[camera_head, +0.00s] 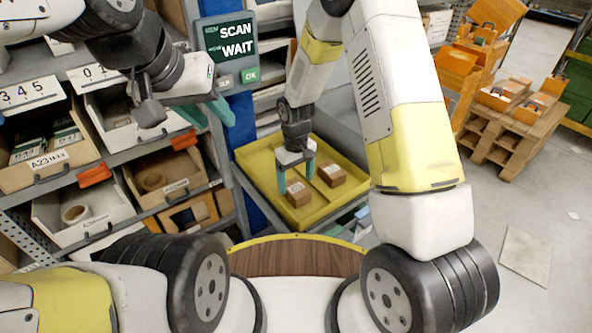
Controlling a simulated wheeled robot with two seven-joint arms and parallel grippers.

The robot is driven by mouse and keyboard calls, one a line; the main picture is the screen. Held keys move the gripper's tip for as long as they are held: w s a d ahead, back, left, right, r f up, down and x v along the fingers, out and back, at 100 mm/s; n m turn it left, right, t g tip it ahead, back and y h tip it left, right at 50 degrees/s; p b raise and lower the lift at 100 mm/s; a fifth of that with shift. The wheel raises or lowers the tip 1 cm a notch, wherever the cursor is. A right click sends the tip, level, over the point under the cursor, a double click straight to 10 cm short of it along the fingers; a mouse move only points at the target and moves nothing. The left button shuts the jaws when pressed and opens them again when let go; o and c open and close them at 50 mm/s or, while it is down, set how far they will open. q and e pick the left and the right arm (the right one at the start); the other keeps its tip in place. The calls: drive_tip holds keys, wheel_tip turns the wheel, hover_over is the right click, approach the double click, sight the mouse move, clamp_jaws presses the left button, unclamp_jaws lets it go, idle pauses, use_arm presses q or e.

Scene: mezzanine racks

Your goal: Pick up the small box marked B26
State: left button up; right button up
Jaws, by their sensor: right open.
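Two small brown boxes lie in a yellow tray (247,156) in the middle of the view. The nearer left box (299,197) and the farther right box (332,174) each carry a small white label on top; I cannot read either marking surely. My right gripper (296,178) points down into the tray with its teal fingers apart, by the left box. One finger is left of this box, the other behind it; I cannot tell whether they touch it. My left gripper (210,116) is raised before the shelf rack, its teal fingers apart and empty.
A screen (228,45) reading SCAN and WAIT stands on a blue post behind the tray. Shelf bins fill the left, including one labelled A23 (48,160). Wooden pallets (510,130) with orange boxes stand at right. The floor at right is mostly clear.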

sight(296, 188)
wheel_tip(296, 188, down, 5)
drive_tip(key=shift+w+r, duration=0.1)
drive_tip(key=shift+r, duration=0.1)
drive_tip(key=shift+c, duration=0.2)
drive_tip(key=c, duration=1.5)
